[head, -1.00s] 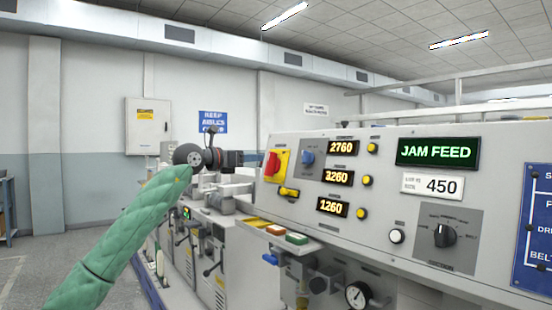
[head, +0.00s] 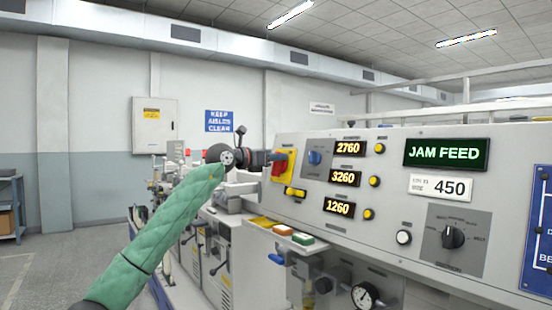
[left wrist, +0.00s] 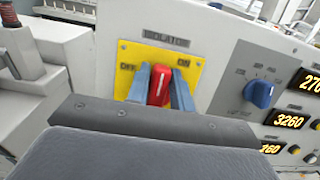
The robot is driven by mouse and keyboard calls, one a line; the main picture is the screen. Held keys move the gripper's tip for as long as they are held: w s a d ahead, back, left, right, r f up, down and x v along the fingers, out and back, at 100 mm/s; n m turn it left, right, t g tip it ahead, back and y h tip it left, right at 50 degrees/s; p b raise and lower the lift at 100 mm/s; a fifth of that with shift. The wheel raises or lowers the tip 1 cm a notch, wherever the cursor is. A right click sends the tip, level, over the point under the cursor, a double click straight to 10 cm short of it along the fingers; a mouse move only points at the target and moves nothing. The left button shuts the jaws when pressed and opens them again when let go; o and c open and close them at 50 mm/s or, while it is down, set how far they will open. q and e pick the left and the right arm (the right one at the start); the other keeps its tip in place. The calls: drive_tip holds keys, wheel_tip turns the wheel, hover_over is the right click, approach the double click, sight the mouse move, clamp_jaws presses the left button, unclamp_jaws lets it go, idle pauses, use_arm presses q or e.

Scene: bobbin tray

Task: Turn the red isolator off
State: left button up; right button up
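The isolator is a red handle (left wrist: 160,86) on a yellow plate (left wrist: 191,75) marked OFF at left and ON at right. In the left wrist view the handle stands near upright with a slight tilt, its white line facing me. My left gripper (left wrist: 161,88) has one blue-grey finger on each side of the handle, with no clear gap, so it looks shut on it. In the head view the left gripper (head: 268,160) reaches the yellow plate (head: 291,161) from the left and covers part of the red handle (head: 280,166). My right gripper is not in view.
Right of the isolator are a blue knob (head: 315,158), lit number displays (head: 347,148) and yellow buttons. A yellow switch (head: 295,192) sits just below the plate. Open floor lies at left.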

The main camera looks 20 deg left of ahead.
use_arm(q)
clamp_jaws()
drive_tip(key=shift+n, duration=0.4)
drive_tip(key=shift+w+a+r+n+p, duration=0.15)
drive_tip(key=shift+n+p, duration=0.25)
drive_tip(key=shift+n, duration=0.3)
drive_tip(key=n+y, duration=0.1)
drive_tip(key=n, duration=0.2)
drive_tip(key=shift+a+t+p, duration=0.2)
drive_tip(key=shift+t+p, duration=0.15)
drive_tip(key=shift+t, duration=0.05)
drive_tip(key=shift+w+a+f+n+g+y+p, duration=0.2)
drive_tip(key=shift+f+n+y+p, duration=0.3)
drive_tip(key=shift+n, duration=2)
drive_tip(key=shift+w+a+f+n+g+y+p, duration=0.1)
drive_tip(key=shift+a+f+n+y+p, duration=0.45)
drive_tip(key=shift+n, duration=1.95)
drive_tip(key=shift+w+a+f+n+g+y+p, duration=0.1)
drive_tip(key=shift+n+y+p, duration=0.7)
drive_tip(key=shift+n, duration=1.7)
